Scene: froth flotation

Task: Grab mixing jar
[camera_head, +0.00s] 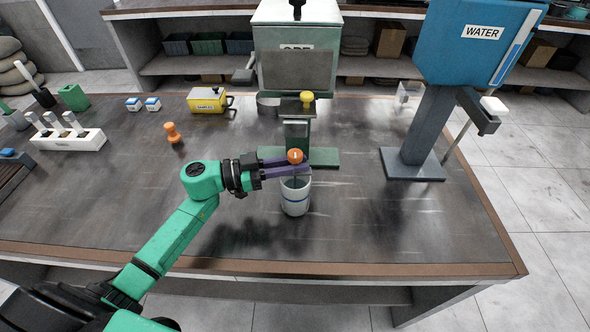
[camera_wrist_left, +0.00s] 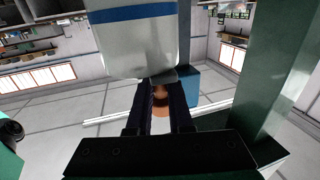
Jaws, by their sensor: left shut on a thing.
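The mixing jar (camera_head: 295,199), a pale grey-white cup with a blue band, stands upright at the middle of the table, in front of the ore machine. In the left wrist view the jar (camera_wrist_left: 138,42) fills the upper middle, close beyond the fingertips. My left gripper (camera_head: 306,168) reaches in from the left, its purple fingers at the jar's upper rim. It is shut on the jar at a small dark tab by the rim. An orange knob (camera_head: 295,156) shows at the fingers; how it is attached is unclear. My right gripper is not in view.
The ore machine (camera_head: 297,62) with a green base stands behind the jar. A blue water tank (camera_head: 468,45) on a dark stand is at right. An orange knobbed object (camera_head: 172,133), a yellow box (camera_head: 208,100) and a white rack (camera_head: 68,138) are at left. The table's front right is clear.

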